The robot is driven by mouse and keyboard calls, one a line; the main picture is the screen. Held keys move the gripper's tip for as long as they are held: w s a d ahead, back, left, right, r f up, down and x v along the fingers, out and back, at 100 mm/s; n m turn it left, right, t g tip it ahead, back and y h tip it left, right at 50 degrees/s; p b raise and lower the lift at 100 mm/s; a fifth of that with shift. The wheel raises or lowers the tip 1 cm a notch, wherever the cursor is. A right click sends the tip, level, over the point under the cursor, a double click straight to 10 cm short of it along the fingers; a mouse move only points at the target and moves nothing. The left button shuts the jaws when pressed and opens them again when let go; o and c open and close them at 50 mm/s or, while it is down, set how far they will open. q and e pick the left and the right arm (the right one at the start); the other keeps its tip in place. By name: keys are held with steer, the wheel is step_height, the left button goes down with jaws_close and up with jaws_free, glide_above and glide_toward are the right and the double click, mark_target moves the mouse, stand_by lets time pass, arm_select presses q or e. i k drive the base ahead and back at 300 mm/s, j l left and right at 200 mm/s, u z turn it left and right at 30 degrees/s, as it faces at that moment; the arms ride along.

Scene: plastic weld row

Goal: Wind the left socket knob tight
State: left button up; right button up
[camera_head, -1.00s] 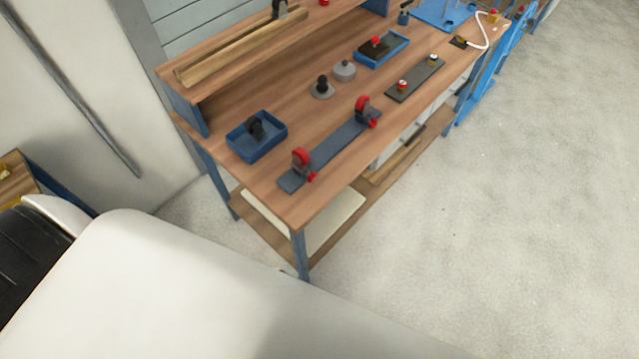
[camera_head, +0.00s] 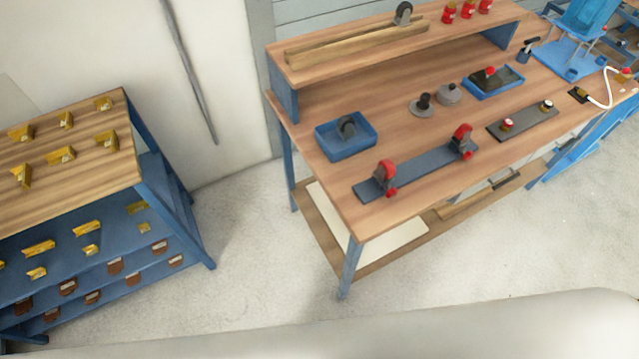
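A dark flat bar (camera_head: 420,172) lies along the front edge of the wooden workbench (camera_head: 400,213). It carries two grey sockets with red tops. The left socket (camera_head: 384,174) has a small red knob (camera_head: 391,193) low on its front side. The right socket (camera_head: 462,139) has a similar red knob (camera_head: 470,155). The picture is too small to tell how far either knob is wound. Neither of my grippers is in view.
A blue tray (camera_head: 346,147) with a dark part stands left of the bar. A second plate (camera_head: 523,123) with two small fittings lies to the right. A rack (camera_head: 150,185) with yellow parts stands at left. Pale floor (camera_head: 250,262) lies open between rack and bench.

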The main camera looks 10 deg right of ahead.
mark_target(390, 193)
steer(key=l+u, duration=0.65)
steer(key=u, duration=0.2)
steer(key=l+u, duration=0.4)
steer(key=k+l+u, duration=0.1)
steer(key=u, duration=0.3)
steer(key=k+l+u, duration=0.15)
steer(key=l+u, duration=0.3)
steer(key=j, duration=0.1)
